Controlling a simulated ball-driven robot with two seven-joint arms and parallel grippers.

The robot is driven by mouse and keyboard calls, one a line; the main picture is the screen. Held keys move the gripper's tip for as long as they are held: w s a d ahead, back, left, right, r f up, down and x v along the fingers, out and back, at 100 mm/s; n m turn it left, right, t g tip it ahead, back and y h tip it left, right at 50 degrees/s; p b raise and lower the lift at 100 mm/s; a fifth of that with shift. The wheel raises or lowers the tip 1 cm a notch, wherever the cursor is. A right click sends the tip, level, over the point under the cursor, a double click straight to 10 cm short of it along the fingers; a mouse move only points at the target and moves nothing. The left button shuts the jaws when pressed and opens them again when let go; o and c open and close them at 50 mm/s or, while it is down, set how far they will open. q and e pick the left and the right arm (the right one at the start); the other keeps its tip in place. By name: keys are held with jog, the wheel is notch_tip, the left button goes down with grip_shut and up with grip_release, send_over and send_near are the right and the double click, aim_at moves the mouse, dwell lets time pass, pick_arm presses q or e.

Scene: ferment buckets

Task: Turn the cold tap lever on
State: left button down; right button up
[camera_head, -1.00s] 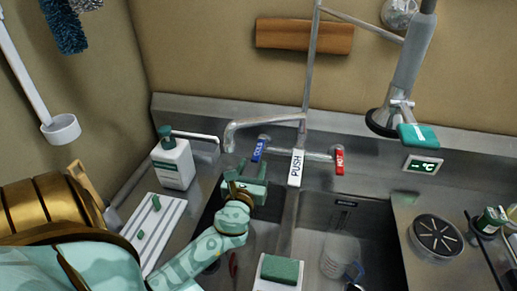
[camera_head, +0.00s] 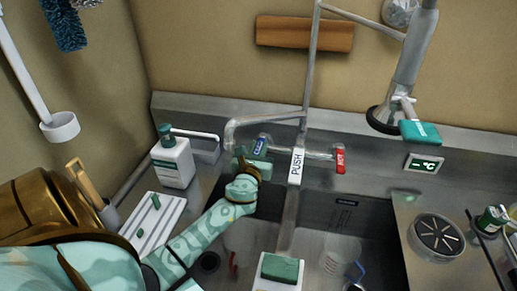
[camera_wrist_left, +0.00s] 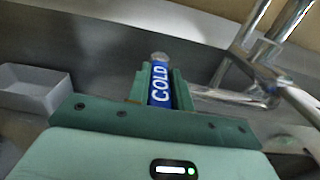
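The blue cold tap lever (camera_head: 261,144), marked COLD, sits on the left of the steel tap (camera_head: 318,153) above the sink. My left gripper (camera_head: 252,162) reaches it from the front. In the left wrist view, the cold lever (camera_wrist_left: 160,84) lies between the two green fingers (camera_wrist_left: 161,90), which hug it closely on both sides with no clear gap. The lever's lower end is hidden by the gripper. The red hot lever (camera_head: 340,160) stands on the tap's right. My right gripper is not in view.
A soap bottle (camera_head: 172,161) and a white ribbed tray (camera_head: 158,222) stand left of the sink. A white holder with a green sponge (camera_head: 281,268) is at the front middle. A glass mug (camera_head: 340,256) is in the right basin. The spout (camera_head: 230,135) passes close to my left gripper.

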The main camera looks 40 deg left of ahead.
pick_arm(q)
jog(key=shift+s+a+m+h, duration=0.1)
jog(key=shift+a+m+h, duration=0.15)
jog(key=shift+m+h, duration=0.2)
jog(key=shift+s+a+m+t+h, duration=0.15)
jog(key=shift+a+m+t+h, duration=0.15)
jog(key=shift+m+t+h, duration=0.35)
jog(key=m+h+b, duration=0.1)
jog(key=h, duration=0.1)
jog(key=a+m+t+h+b, duration=0.1)
jog(key=h, duration=0.1)
jog(key=shift+s+a+h, duration=0.15)
jog(key=shift+a+h, duration=0.05)
jog(key=shift+h, duration=0.2)
jog(key=c, duration=1.2)
grip_release()
jog(key=shift+c, duration=0.2)
